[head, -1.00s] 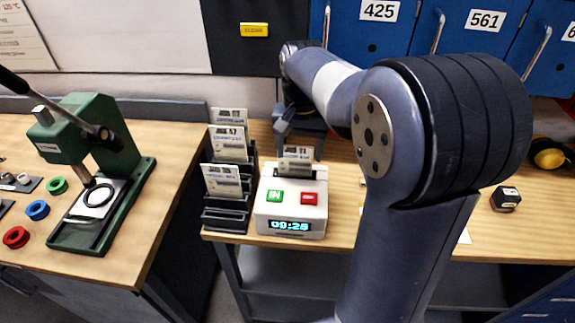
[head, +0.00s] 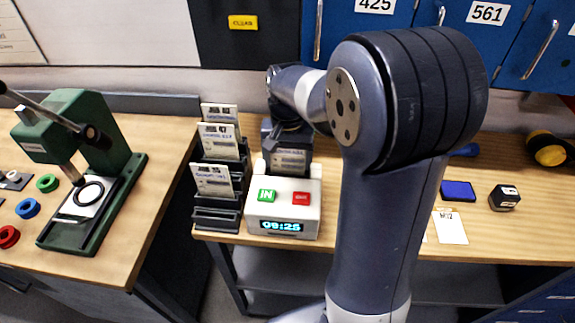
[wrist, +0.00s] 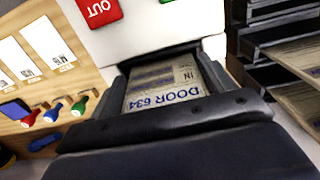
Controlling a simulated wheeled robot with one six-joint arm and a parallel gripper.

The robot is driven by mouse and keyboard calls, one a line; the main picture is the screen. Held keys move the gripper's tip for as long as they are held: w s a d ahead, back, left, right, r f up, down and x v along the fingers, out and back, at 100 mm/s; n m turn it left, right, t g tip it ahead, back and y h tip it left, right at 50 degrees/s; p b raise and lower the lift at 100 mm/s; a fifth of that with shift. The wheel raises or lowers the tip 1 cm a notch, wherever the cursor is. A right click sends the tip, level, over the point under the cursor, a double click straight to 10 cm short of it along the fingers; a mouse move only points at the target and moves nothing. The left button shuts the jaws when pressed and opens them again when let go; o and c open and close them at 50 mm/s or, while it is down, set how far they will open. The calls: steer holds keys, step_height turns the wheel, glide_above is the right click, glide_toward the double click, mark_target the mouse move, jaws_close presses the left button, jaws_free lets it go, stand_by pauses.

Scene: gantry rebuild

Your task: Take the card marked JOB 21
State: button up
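A printed card (head: 289,160) stands upright in the top of the white time clock (head: 253,212). My gripper (head: 287,138) is at the card, just above and behind the clock. In the wrist view my dark gripper (wrist: 165,100) has a finger at each side of the card. Whether they press on it is unclear. Other cards stand in the black rack (head: 215,222) left of the clock, including a front card (head: 213,180); their small print is not clearly legible.
The clock has a green IN button (head: 267,196), a red OUT button (head: 301,198) and a display reading 09:25. A green press (head: 75,130) stands on the left bench. An ink pad (head: 458,191), black block (head: 505,198) and white cards (head: 450,228) lie at right.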

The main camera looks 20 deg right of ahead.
steer(key=c, duration=0.4)
